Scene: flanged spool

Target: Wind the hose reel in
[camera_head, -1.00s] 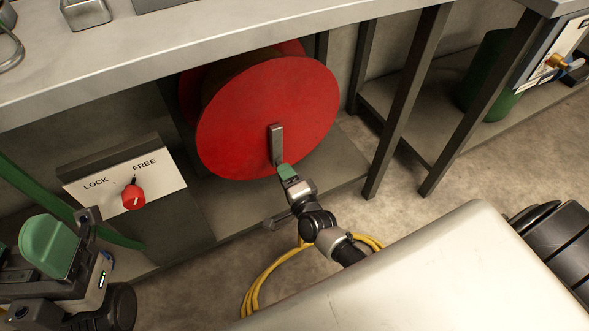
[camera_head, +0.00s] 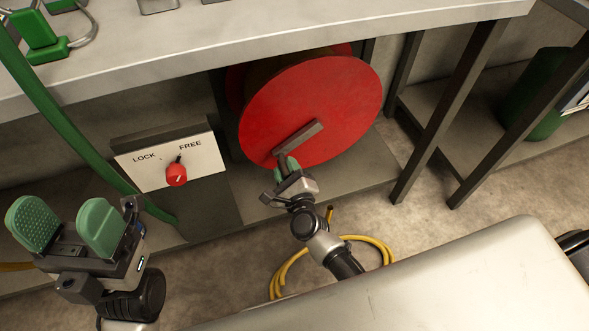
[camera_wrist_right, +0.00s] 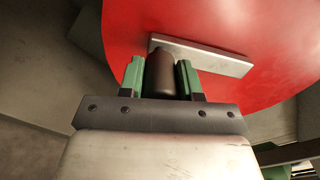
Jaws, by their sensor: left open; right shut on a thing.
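The reel (camera_head: 325,95) with red flanges is under the bench. Its grey crank arm (camera_head: 299,137) slants down-left across the front flange. My right gripper (camera_head: 287,168) is shut on the dark crank handle (camera_wrist_right: 160,74) at the arm's outer end; green pads flank it in the wrist view. Yellow hose (camera_head: 375,244) lies in loops on the floor below, partly hidden by my right arm. A red knob (camera_head: 176,175) sits on a LOCK/FREE plate (camera_head: 203,160); its dark pointer is up near FREE. My left gripper (camera_head: 66,232) is open and empty, left of and below the plate.
The bench top (camera_head: 250,40) overhangs the reel. A dark bench leg (camera_head: 435,120) stands to its right. A green strip (camera_head: 75,128) runs down at the left, between the left gripper and the plate. A green cylinder (camera_head: 535,95) is at far right.

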